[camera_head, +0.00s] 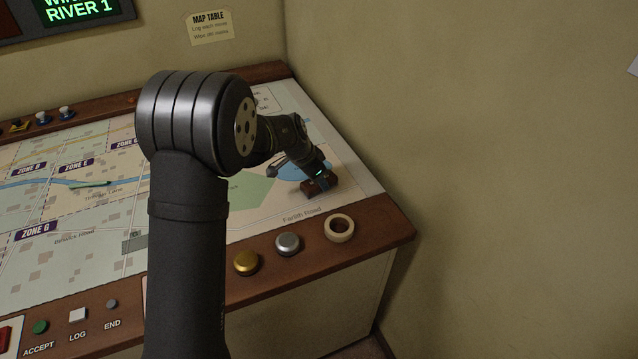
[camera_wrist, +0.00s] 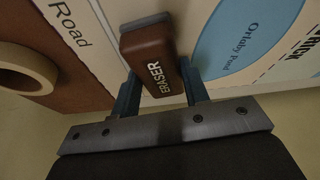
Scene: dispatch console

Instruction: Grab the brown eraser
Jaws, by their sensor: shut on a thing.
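The brown eraser (camera_wrist: 150,62) has the word ERASER on its side and a grey strip along one end. In the wrist view it sits between the two blue fingers of my gripper (camera_wrist: 160,92), which is shut on it. In the head view the eraser (camera_head: 310,188) is at the right part of the map, with my gripper (camera_head: 322,181) on it. I cannot tell whether the eraser touches the map or is slightly lifted.
A tape roll (camera_head: 339,228) lies on the wooden front rim, also in the wrist view (camera_wrist: 40,62). Silver (camera_head: 288,243) and gold (camera_head: 246,262) knobs stand left of it. A green marker (camera_head: 90,185) lies on the map. A wall rises close on the right.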

